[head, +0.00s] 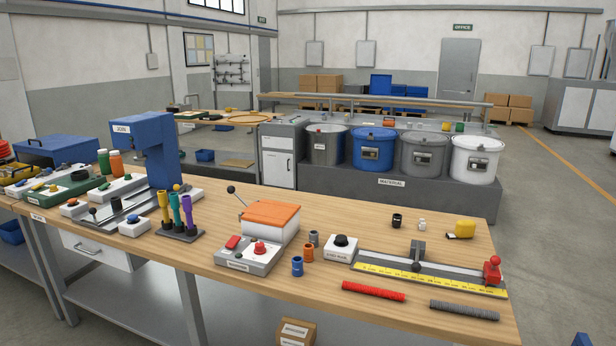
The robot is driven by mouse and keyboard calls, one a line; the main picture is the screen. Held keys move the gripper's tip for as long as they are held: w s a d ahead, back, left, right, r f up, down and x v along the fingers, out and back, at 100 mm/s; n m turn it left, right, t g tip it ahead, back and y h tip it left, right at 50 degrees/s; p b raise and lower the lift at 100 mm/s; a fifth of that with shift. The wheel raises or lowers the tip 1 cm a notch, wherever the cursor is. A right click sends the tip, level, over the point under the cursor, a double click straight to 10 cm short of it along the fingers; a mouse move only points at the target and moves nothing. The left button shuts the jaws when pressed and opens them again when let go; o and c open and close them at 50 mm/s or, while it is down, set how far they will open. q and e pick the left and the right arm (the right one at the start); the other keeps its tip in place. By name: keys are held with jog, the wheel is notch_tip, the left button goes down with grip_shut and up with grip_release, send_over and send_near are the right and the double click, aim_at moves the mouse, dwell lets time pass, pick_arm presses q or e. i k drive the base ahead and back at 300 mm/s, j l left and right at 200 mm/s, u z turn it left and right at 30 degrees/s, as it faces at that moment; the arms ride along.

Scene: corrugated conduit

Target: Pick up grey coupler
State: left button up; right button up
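The grey coupler (314,238) is a small upright cylinder on the wooden workbench (225,215), in the head view. It stands just behind an orange coupler (308,253) and a blue coupler (297,266), in a short row. The orange-topped box (270,222) is close on its left, and a white block with a black knob (341,248) is close on its right. Neither of my grippers shows in the head view. Nothing is seen holding the grey coupler.
A red corrugated conduit (374,291) and a grey corrugated conduit (464,310) lie near the front edge, before a yellow-scaled measuring rail (430,284). A control box with a red button (251,256) stands left of the couplers.

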aim_at(313, 235)
jog(key=i+j+z, duration=0.1)
jog(key=i+j, duration=0.3)
jog(key=j, duration=0.2)
jog(key=i+j+z, duration=0.25)
jog(key=i+j, duration=0.15)
jog(key=j, duration=0.3)
jog(key=i+j+z, duration=0.1)
jog(key=j, duration=0.25)
jog(key=i+j, duration=0.25)
jog(key=i+j+z, duration=0.15)
jog(key=j, duration=0.3)
jog(key=i+j+z, duration=0.1)
jog(key=j, duration=0.3)
jog(key=i, duration=0.05)
